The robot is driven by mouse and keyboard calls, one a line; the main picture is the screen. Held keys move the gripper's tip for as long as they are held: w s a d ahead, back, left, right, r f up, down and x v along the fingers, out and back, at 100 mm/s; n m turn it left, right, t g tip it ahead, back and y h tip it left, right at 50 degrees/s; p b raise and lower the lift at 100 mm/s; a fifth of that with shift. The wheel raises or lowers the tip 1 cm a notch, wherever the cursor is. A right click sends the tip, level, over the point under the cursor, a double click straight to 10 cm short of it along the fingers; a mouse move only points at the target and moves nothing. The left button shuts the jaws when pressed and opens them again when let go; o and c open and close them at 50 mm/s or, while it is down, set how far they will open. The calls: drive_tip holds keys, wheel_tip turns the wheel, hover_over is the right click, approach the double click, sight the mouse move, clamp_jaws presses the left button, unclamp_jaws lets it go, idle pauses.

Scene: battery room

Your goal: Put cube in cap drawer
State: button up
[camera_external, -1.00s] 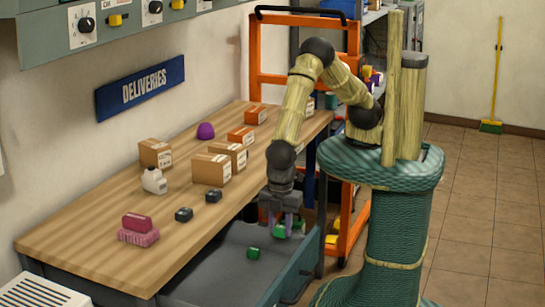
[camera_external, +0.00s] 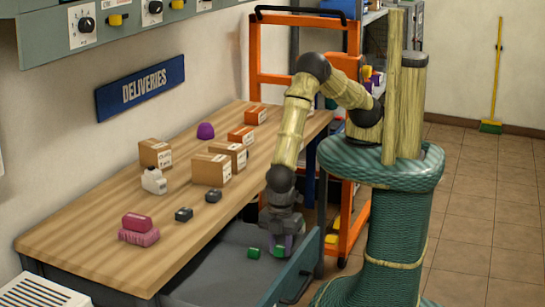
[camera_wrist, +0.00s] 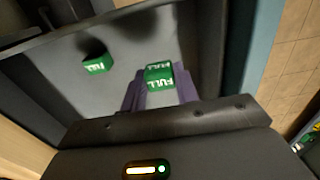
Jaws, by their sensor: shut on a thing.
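My gripper (camera_external: 281,246) is low inside the open drawer (camera_external: 220,273), toward its right end. Its purple fingers (camera_wrist: 160,92) are shut on a green cube (camera_wrist: 158,77) marked FULL. The held cube (camera_external: 279,253) is partly hidden by the fingers in the external view. I cannot tell whether it touches the drawer floor. A second green cube (camera_external: 254,253) lies on the drawer floor to the left of my gripper, apart from it. It also shows in the wrist view (camera_wrist: 98,65).
The wooden table (camera_external: 100,245) stands above the drawer. The drawer's front panel (camera_external: 300,268) stands close beside my gripper.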

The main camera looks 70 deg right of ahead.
sight(280, 256)
drive_tip(key=shift+f, duration=1.9)
drive_tip(key=shift+f, duration=0.2)
drive_tip(key=o, duration=0.9)
drive_tip(key=shift+o, duration=0.2)
drive_tip(key=shift+r, duration=0.15)
wheel_tip(280, 256, up, 12)
drive_tip(key=shift+r+b, duration=0.1)
drive_tip(key=shift+b, duration=0.2)
